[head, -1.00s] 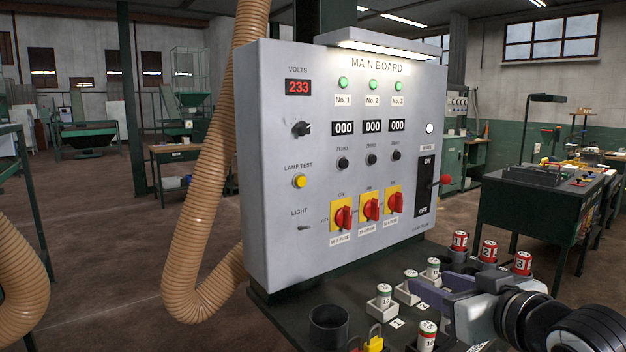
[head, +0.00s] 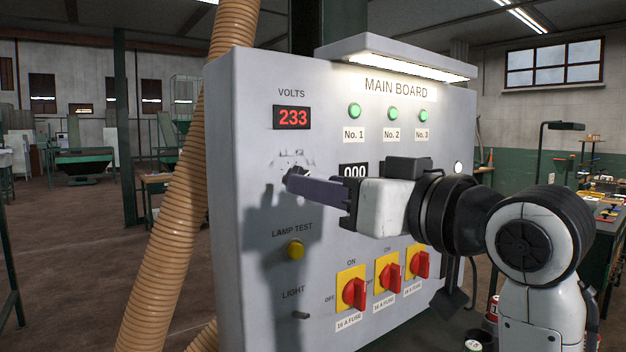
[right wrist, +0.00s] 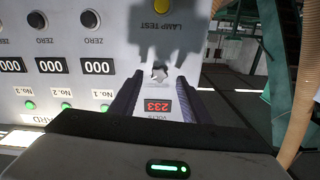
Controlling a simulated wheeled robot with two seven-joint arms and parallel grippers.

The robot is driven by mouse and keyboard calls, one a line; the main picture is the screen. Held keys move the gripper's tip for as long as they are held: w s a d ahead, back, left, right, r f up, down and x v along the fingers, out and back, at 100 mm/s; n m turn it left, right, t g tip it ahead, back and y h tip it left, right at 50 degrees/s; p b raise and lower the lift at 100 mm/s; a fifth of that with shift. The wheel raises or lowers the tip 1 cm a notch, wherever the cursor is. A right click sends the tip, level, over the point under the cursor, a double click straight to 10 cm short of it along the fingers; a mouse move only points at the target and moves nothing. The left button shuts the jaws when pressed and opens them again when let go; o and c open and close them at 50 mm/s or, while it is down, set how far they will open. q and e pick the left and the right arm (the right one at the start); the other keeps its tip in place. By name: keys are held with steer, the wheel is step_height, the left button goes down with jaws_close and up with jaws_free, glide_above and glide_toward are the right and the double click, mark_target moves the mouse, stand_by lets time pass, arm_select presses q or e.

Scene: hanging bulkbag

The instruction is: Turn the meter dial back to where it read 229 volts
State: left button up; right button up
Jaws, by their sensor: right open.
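The volts display (head: 292,117) on the grey main board reads 233 in red; it also shows upside down in the right wrist view (right wrist: 158,106). The meter dial sits below it. In the head view the dial is mostly hidden behind my gripper. In the right wrist view the dial (right wrist: 159,73) shows small, between the fingertips, its pointer unclear. My right gripper (head: 290,180) reaches in from the right at the dial. Its two fingers stand apart on either side of the dial in the right wrist view (right wrist: 160,82), with nothing clamped. My left gripper is out of view.
The yellow lamp test button (head: 295,249) and the light switch (head: 301,315) are below the dial. Red fuse switches (head: 354,293) line the lower board. My right arm covers part of the counters. A ribbed hose (head: 190,190) hangs left of the board.

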steer(key=x, duration=0.3)
steer(key=shift+w, duration=0.1)
steer(key=c, duration=1)
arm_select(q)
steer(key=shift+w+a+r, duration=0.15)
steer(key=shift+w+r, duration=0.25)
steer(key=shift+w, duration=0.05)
arm_select(e)
steer(key=shift+c, duration=0.2)
